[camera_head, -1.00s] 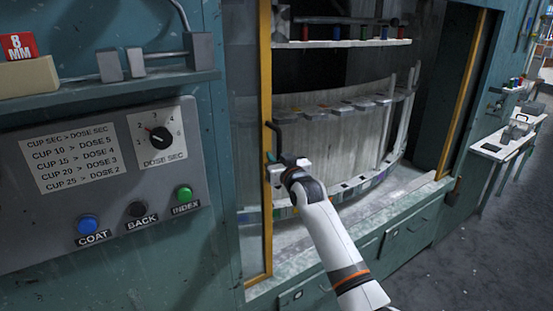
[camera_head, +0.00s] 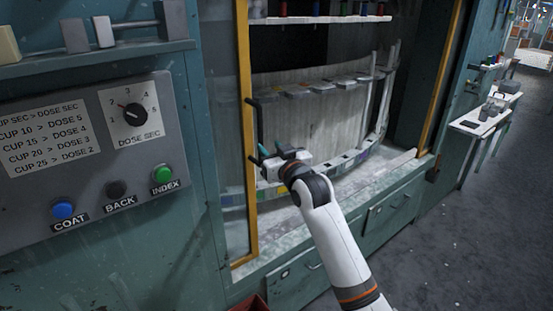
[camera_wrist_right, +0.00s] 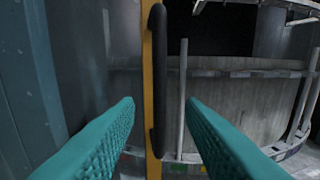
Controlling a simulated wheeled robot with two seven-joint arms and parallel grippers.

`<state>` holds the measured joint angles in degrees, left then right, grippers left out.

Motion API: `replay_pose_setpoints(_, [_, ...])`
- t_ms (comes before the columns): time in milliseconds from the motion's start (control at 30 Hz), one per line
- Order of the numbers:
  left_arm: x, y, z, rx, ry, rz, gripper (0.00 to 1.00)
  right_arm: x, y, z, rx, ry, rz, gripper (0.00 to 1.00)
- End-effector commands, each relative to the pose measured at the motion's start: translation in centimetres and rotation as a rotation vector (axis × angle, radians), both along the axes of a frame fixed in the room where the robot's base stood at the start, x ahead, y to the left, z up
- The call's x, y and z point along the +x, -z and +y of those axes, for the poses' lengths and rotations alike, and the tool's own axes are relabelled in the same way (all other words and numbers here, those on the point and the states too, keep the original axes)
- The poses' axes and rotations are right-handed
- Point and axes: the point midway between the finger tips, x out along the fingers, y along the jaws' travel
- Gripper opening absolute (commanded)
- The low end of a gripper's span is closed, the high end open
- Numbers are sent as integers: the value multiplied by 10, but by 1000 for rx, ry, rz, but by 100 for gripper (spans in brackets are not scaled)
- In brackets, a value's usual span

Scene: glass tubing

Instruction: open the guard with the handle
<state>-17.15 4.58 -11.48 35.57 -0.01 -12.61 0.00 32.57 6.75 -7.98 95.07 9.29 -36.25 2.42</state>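The guard's yellow frame edge (camera_head: 246,200) stands upright on the left of the machine's opening. A black vertical bar handle (camera_head: 255,120) is mounted on it. My right gripper (camera_head: 260,157) is by the handle's lower end in the head view. In the right wrist view its two teal fingers (camera_wrist_right: 160,103) are spread wide. The handle (camera_wrist_right: 157,75) shows upright between them, slightly left of centre, with clear gaps on both sides. Neither finger appears to touch it. My left gripper is not in view.
A control panel with a dial (camera_head: 134,112) and blue, black and green buttons is at left. A curved rack (camera_head: 315,125) and a shelf of spools (camera_head: 325,19) show inside the machine. Drawers (camera_head: 385,215) lie below. Open floor (camera_head: 460,240) is at right.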

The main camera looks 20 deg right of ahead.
Motion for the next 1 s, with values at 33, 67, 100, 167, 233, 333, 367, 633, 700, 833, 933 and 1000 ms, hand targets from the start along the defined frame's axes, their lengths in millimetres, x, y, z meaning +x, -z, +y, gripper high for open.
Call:
replay_pose_setpoints(33, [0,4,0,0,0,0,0,-8,2,-2,-1,1,-1,36])
replay_pose_setpoints(67, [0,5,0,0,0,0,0,-12,2,-3,-1,1,-1,36])
replay_pose_setpoints(100, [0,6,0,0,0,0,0,-16,1,-3,-1,1,-1,36])
replay_pose_setpoints(167, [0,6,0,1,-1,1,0,-22,1,-4,-1,1,-1,36])
replay_pose_setpoints(233, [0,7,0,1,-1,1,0,-26,1,-4,-1,0,0,36])
replay_pose_setpoints(333, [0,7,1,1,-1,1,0,-29,0,-5,0,0,0,36])
replay_pose_setpoints(367, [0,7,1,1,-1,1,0,-29,0,-5,0,0,0,36])
replay_pose_setpoints(633, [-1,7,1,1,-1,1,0,-29,2,-5,0,0,3,36])
replay_pose_setpoints(700, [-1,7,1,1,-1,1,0,-27,13,-5,-2,2,21,36])
replay_pose_setpoints(833, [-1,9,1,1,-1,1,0,-22,71,-7,-11,13,113,36])
replay_pose_setpoints(933, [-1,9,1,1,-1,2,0,-24,144,-10,-25,24,223,36])
replay_pose_setpoints(1000, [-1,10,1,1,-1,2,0,-31,198,-12,-38,32,304,36])
